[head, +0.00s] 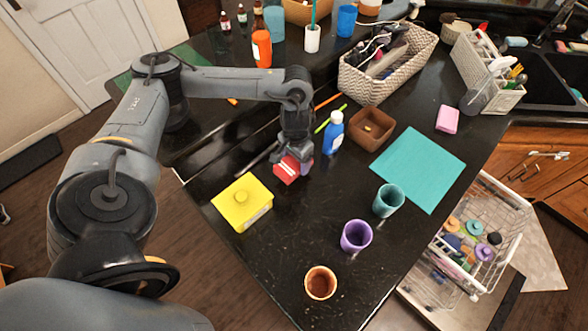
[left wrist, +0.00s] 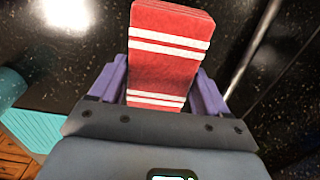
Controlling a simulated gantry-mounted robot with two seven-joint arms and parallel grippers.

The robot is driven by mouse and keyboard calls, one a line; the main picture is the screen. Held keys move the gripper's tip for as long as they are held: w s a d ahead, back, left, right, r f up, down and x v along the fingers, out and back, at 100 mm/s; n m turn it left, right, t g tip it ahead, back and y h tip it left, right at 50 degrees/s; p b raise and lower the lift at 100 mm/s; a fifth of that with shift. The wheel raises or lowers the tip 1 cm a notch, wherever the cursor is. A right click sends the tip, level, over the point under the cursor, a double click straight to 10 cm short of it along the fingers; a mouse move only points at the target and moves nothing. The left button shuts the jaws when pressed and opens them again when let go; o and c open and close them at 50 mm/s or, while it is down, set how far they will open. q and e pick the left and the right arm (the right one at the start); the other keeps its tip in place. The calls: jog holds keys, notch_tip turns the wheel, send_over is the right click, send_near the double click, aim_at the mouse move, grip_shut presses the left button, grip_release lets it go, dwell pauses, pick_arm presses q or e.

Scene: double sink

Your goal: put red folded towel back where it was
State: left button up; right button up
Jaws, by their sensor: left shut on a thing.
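The red folded towel (head: 287,170) with white stripes is between the fingers of my left gripper (head: 293,158), at or just above the black counter. In the left wrist view the towel (left wrist: 167,55) fills the space between the purple-grey fingers, and my left gripper (left wrist: 165,95) is shut on it. A yellow lidded box (head: 242,203) sits to the lower left of the towel. A blue bottle with a white cap (head: 333,132) stands just right of my left gripper. My right gripper is not in view.
A brown bowl (head: 371,128) and a teal mat (head: 418,168) lie to the right. Teal (head: 388,200), purple (head: 356,236) and orange (head: 320,283) cups stand toward the front. A woven basket (head: 388,68) is behind. The counter between the yellow box and the cups is clear.

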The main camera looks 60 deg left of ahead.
aim_at(294, 166)
pick_arm(q)
jog(key=shift+a+f, duration=0.2)
jog(key=shift+a, duration=0.15)
jog(key=shift+f, duration=2)
jog(key=o, duration=1)
jog(key=shift+f, duration=0.1)
notch_tip(294, 166, up, 6)
jog(key=shift+r+p, duration=0.1)
jog(key=shift+p, duration=0.25)
notch_tip(294, 166, up, 4)
jog(key=p, duration=0.2)
jog(key=shift+r+p, duration=0.15)
jog(key=shift+p, duration=0.25)
jog(key=shift+r+p, duration=0.65)
jog(key=shift+r, duration=0.25)
